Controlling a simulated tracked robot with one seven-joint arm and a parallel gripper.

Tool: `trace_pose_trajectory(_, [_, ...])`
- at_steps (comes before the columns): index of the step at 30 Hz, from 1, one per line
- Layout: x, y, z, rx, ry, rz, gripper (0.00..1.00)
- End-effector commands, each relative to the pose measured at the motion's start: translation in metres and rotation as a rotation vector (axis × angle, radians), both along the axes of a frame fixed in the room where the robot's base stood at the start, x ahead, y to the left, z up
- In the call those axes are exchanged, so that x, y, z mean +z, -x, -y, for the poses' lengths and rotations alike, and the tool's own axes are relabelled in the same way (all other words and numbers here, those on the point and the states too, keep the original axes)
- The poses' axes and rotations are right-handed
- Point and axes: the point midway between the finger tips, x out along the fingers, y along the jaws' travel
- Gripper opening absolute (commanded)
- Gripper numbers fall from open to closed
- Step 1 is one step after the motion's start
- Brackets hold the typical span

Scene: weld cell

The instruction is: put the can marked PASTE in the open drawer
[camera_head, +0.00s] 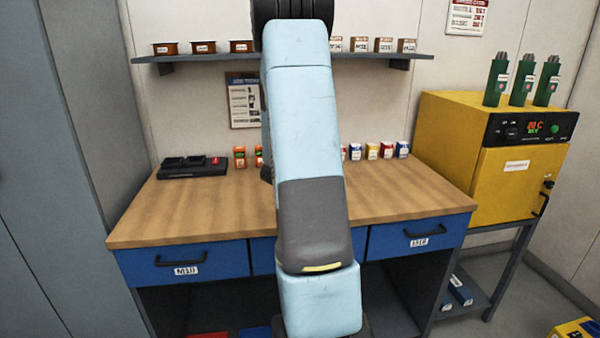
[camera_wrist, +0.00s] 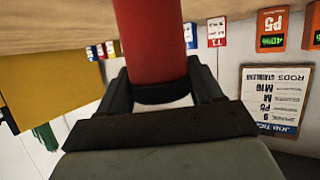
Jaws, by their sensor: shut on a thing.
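My gripper (camera_wrist: 159,88) is shut on a red can (camera_wrist: 150,40), a plain red cylinder with a dark band at one end. No marking shows on the side in view, so I cannot read whether it says PASTE. In the head view my own arm hides the gripper and the can. The bench has a left drawer (camera_head: 215,259) and a right drawer (camera_head: 390,241), both blue and seemingly shut. The middle drawer (camera_head: 262,257) is mostly hidden by my arm. I cannot make out an open drawer.
The wooden bench top (camera_head: 190,215) is mostly clear in front. Small boxes (camera_head: 372,151) and a black tray (camera_head: 193,166) stand at its back. A shelf (camera_head: 370,56) with small bins is above. A yellow oven (camera_head: 505,185) with green canisters (camera_head: 521,80) stands right.

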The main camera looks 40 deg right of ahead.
Motion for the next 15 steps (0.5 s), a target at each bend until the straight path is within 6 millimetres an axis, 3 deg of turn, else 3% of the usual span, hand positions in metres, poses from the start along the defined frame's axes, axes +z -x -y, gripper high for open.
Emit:
trace_pose_trajectory(1, [-0.0002,-0.0002,0.0000,0.000,0.001,0.001,0.20])
trace_pose_trajectory(2, [-0.0007,-0.0001,-0.0002,0.000,0.000,0.000,0.67])
trace_pose_trajectory(9, [-0.0004,-0.0002,-0.0004,0.001,0.000,0.000,0.90])
trace_pose_trajectory(15, [-0.0004,-0.0003,-0.0006,0.001,0.000,0.000,0.92])
